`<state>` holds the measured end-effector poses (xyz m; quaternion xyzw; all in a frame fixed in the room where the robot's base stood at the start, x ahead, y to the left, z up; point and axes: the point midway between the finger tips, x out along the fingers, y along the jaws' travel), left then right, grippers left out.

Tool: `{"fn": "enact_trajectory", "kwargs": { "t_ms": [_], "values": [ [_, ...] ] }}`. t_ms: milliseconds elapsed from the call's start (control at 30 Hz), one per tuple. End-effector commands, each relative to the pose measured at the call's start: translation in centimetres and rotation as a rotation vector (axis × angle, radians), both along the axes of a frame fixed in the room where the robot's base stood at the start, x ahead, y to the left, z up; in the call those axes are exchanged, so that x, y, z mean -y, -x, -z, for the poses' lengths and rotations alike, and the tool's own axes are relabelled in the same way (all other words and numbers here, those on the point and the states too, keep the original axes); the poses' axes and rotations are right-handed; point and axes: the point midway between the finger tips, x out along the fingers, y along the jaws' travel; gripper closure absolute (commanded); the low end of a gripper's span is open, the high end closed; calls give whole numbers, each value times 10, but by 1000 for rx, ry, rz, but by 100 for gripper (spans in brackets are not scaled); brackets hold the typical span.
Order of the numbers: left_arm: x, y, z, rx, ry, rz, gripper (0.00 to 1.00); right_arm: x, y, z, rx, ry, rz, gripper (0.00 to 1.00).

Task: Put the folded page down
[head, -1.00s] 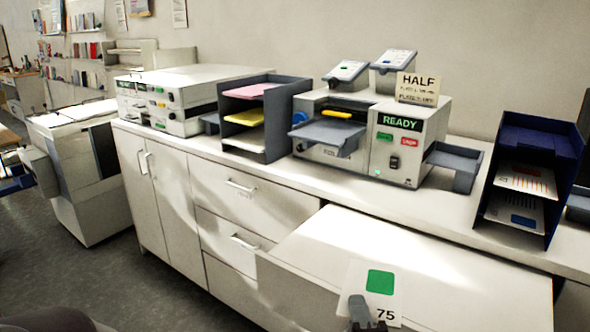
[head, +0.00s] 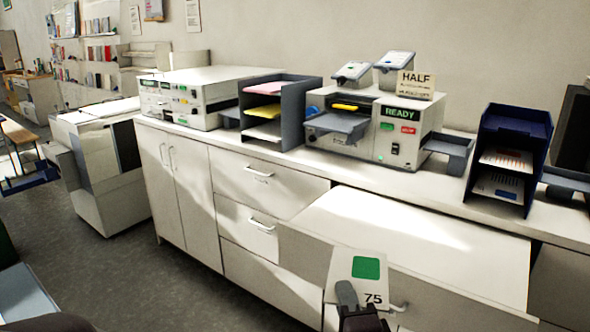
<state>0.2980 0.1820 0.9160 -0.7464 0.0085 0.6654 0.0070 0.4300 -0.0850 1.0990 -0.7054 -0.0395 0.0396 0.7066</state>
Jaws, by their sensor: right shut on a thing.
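The folded page (head: 342,267) is a white sheet with a green square and the number 75. My right gripper (head: 350,300) is at the bottom of the head view, shut on the page's lower edge. The page is held up in front of the pulled-out white worktop and covers part of its front. My left gripper is not in the head view.
The pulled-out worktop (head: 420,240) is bare. Behind it on the counter stand a folding machine (head: 408,150) with a READY display and a HALF sign (head: 405,84), a grey paper rack (head: 290,115) and a blue rack (head: 515,125). Grey floor (head: 190,285) is open at left.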

Motion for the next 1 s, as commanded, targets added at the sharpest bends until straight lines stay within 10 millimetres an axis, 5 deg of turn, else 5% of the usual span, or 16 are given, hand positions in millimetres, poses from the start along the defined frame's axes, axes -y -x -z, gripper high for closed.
{"fn": "enact_trajectory", "kwargs": {
  "t_ms": [167, 400, 700, 800, 933, 1000],
  "values": [
    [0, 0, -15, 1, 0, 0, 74, -6, -27, 7, -8, 4, -34, 100],
    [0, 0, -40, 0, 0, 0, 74, 19, -57, 62, -13, 2, -39, 100],
    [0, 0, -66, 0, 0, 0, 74, 80, -47, 149, -10, -1, 48, 100],
    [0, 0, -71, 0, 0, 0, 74, 96, -38, 165, -7, 0, 87, 100],
    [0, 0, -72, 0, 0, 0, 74, 106, -46, 160, 1, 0, 113, 100],
    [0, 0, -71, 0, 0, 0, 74, 106, -44, 180, -8, 0, 113, 100]
  ]
}}
